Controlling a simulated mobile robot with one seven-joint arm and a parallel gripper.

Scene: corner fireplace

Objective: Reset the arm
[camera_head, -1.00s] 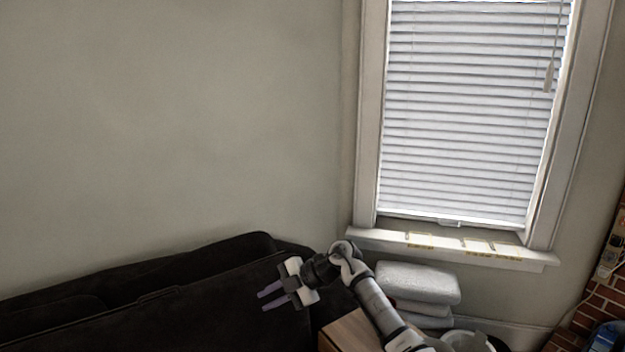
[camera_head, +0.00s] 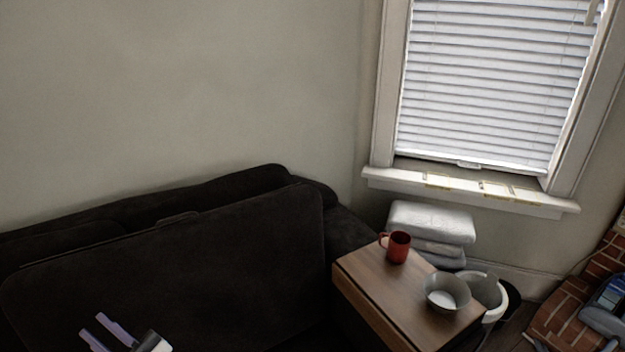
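My gripper (camera_head: 100,332) shows at the bottom left edge of the head view, in front of the dark sofa. Its two pale purple fingers are spread apart with nothing between them. Only the fingers and part of the white and dark gripper body show. The rest of my arm is below the picture.
A dark sofa (camera_head: 230,255) fills the left. Right of it, a wooden side table (camera_head: 375,282) bears a red mug (camera_head: 397,247) and a grey bowl (camera_head: 446,292). Behind are stacked pale cushions (camera_head: 432,222), a white bin (camera_head: 490,292) and a window sill (camera_head: 465,191). Brickwork (camera_head: 560,318) stands at right.

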